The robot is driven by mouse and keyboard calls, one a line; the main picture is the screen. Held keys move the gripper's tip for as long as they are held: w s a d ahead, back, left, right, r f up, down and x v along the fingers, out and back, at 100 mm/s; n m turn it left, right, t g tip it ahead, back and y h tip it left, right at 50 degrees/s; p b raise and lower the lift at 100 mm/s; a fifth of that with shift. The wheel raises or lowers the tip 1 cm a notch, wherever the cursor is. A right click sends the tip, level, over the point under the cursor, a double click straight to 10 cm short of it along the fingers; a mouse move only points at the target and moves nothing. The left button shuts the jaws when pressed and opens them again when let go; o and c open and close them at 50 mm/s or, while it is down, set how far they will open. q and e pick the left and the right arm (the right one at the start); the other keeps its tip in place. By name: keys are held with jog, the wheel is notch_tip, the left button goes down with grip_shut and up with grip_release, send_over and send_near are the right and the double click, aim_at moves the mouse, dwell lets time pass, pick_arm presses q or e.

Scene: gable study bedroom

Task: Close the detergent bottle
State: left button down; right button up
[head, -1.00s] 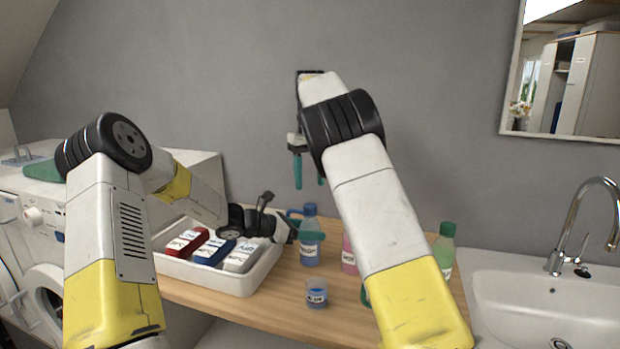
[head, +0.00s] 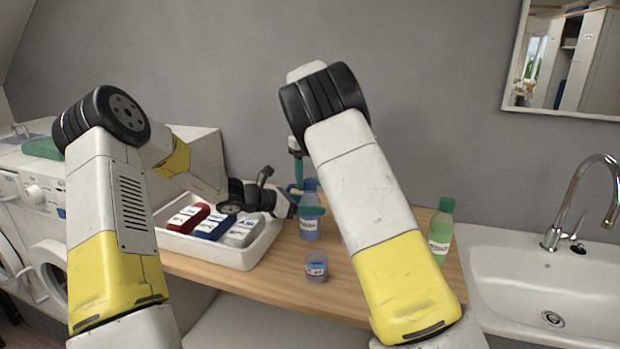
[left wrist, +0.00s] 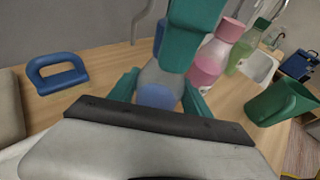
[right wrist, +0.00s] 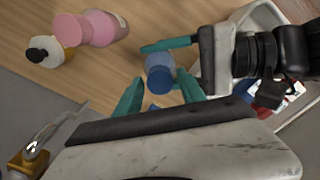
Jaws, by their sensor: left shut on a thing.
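The detergent bottle (head: 309,228) is clear with blue liquid and stands upright on the wooden counter. A blue cap (head: 309,185) sits at its top; whether it is tight I cannot tell. My left gripper (head: 312,210) is shut around the bottle's upper part from the left; the bottle's body also shows in the left wrist view (left wrist: 158,95). My right gripper (right wrist: 160,76) is open above the bottle, its green fingers pointing down on either side of the cap. In the head view my right forearm hides most of that gripper.
A small cup (head: 316,267) of blue liquid stands in front of the bottle. A white tray (head: 215,252) with boxes is left, a green bottle (head: 441,232) and sink (head: 530,280) right.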

grip_shut()
jog(key=shift+m, duration=0.9)
jog(key=shift+o, duration=1.9)
grip_release()
notch_tip(320, 180, up, 12)
pick_arm(q)
jog(key=shift+c, duration=2)
grip_release()
